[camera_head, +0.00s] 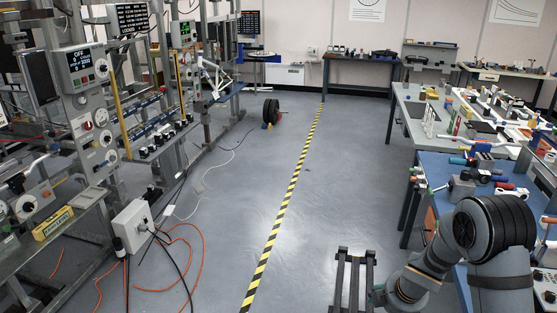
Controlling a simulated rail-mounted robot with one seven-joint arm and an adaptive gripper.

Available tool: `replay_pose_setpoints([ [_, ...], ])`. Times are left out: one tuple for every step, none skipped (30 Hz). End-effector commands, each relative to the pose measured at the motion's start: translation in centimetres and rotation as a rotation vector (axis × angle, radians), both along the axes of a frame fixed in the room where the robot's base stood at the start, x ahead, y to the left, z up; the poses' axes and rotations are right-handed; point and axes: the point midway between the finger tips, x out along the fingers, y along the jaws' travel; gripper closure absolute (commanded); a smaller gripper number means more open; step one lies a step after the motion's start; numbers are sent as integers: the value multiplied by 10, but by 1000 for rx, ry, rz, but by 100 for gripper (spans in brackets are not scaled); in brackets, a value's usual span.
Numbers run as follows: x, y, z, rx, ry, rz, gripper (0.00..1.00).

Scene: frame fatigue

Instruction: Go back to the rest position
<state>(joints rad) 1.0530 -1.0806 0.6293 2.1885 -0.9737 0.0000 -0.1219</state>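My arm (495,225) shows at the lower right, with a large grey and black joint in front of the blue workbench. Its links run down and left to the bottom edge of the picture. I cannot make out my gripper or its fingertips, so I cannot see whether it holds anything.
The blue workbench (432,172) with tools is close on the right. Test rigs and a white box (133,226) with orange and black cables line the left. A black wheel-like thing (271,111) stands further back. The floor around the yellow-black stripe (290,190) is clear.

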Motion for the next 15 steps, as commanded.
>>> replay_pose_setpoints([
  [-6,8,-6,-1,8,-12,26],
  [-9,13,-7,-2,13,-21,26],
  [-15,19,-9,-4,22,-34,26],
  [-19,23,-10,-4,29,-43,26],
  [-24,27,-12,-4,35,-54,26],
  [-30,33,-13,-5,43,-67,26],
  [-35,37,-15,-6,52,-75,26],
  [-40,42,-16,-6,59,-85,26],
  [-47,47,-18,-7,68,-99,26],
  [-52,51,-19,-7,75,-107,26],
  [-57,54,-20,-8,83,-114,26],
  [-63,58,-21,-8,92,-125,26],
  [-67,62,-22,-9,97,-132,26],
  [-72,64,-23,-9,104,-139,26],
  [-78,68,-24,-9,112,-147,26],
])
